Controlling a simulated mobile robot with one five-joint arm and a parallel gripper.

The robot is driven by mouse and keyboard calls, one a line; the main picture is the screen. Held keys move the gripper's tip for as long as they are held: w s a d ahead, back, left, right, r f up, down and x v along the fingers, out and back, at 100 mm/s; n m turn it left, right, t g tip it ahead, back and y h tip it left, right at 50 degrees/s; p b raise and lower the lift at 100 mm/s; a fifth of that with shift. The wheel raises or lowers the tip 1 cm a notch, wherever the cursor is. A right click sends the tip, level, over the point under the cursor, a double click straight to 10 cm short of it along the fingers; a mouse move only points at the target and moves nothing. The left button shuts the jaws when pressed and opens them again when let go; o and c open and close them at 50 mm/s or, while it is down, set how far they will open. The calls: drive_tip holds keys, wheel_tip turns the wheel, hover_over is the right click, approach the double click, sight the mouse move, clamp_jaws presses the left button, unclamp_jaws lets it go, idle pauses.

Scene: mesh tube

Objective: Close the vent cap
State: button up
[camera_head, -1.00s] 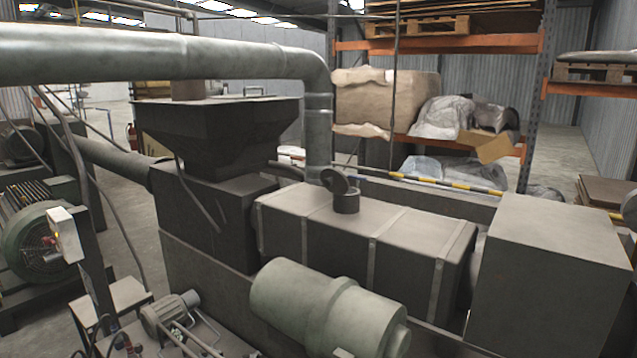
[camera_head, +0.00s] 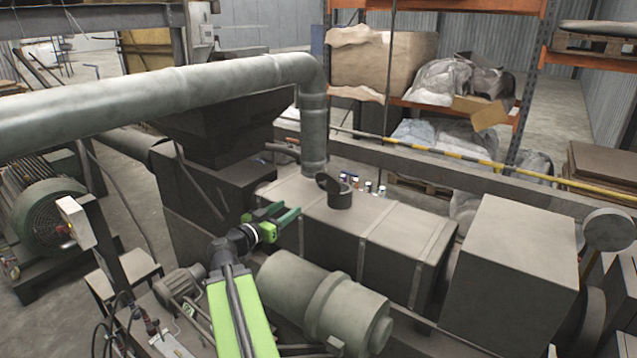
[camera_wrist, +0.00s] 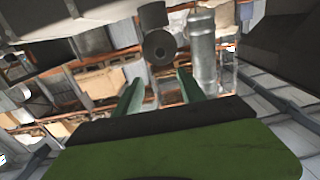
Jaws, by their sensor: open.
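The vent is a short dark round stub (camera_head: 340,199) on top of the long grey box-shaped housing. Its round vent cap (camera_head: 327,184) stands tilted up at the stub's left side, so the vent is open. My gripper (camera_head: 281,213) is open and empty, left of the vent and apart from it, near the housing's left end. The wrist view looks upside down. There the stub (camera_wrist: 153,15) hangs at the top, with the cap's round face (camera_wrist: 158,46) below it, beyond and between my two green fingers (camera_wrist: 160,92).
A thick grey pipe (camera_head: 313,125) comes down just behind and left of the vent. A dark hopper (camera_head: 215,135) stands further left. A grey cylinder (camera_head: 325,300) lies in front of the housing (camera_head: 400,235). A yellow-black bar (camera_head: 470,158) runs behind. The air above the housing's right part is clear.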

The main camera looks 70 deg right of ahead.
sight(321, 186)
drive_tip(key=x, duration=1.7)
drive_tip(key=shift+c, duration=0.5)
drive_tip(key=shift+f, duration=0.1)
clamp_jaws()
